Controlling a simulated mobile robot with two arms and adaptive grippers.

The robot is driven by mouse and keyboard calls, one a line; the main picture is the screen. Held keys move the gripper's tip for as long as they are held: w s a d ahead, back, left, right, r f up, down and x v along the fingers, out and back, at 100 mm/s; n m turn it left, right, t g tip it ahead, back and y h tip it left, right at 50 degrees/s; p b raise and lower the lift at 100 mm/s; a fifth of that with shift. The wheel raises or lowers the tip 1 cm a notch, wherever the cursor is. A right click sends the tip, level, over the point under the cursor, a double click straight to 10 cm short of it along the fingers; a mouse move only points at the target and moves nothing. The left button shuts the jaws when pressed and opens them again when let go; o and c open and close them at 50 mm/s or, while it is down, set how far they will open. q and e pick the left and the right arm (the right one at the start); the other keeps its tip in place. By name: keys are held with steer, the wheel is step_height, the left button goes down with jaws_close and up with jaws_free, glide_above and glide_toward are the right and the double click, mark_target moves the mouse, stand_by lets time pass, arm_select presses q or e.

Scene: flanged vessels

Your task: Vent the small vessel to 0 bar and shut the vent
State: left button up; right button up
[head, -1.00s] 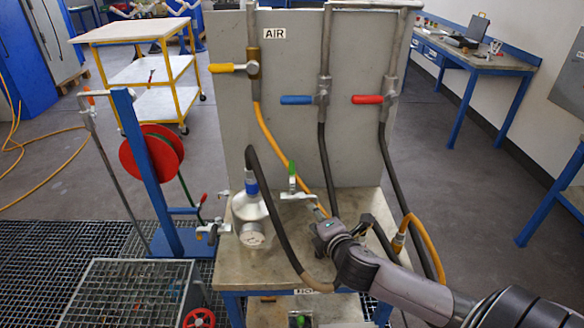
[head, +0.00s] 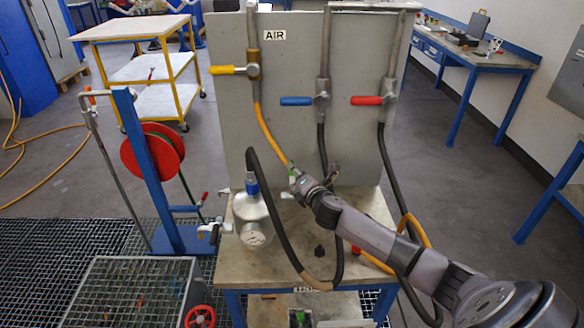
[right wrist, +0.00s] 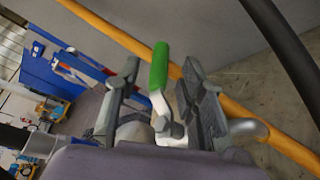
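The small silver vessel (head: 250,208) stands on the bench's left side, with a round gauge (head: 254,234) on its front; the reading is too small to tell. A valve with a green lever (head: 291,166) is right of the vessel, and my right gripper (head: 297,177) is at it, hiding most of its body. In the right wrist view, the green lever (right wrist: 159,66) stands upright between the two fingers of my right gripper (right wrist: 161,82). The fingers are apart, with gaps on both sides of the lever. My left gripper is not in view.
A grey panel (head: 290,130) behind carries yellow (head: 226,70), blue (head: 296,101) and red (head: 365,100) valve handles. A small black knob (head: 318,251) is on the bench (head: 290,262). A red hose reel (head: 152,150) stands left.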

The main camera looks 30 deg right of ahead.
steer(key=shift+x, duration=2.15)
steer(key=shift+a, duration=0.1)
steer(key=shift+c, duration=0.4)
jaws_close()
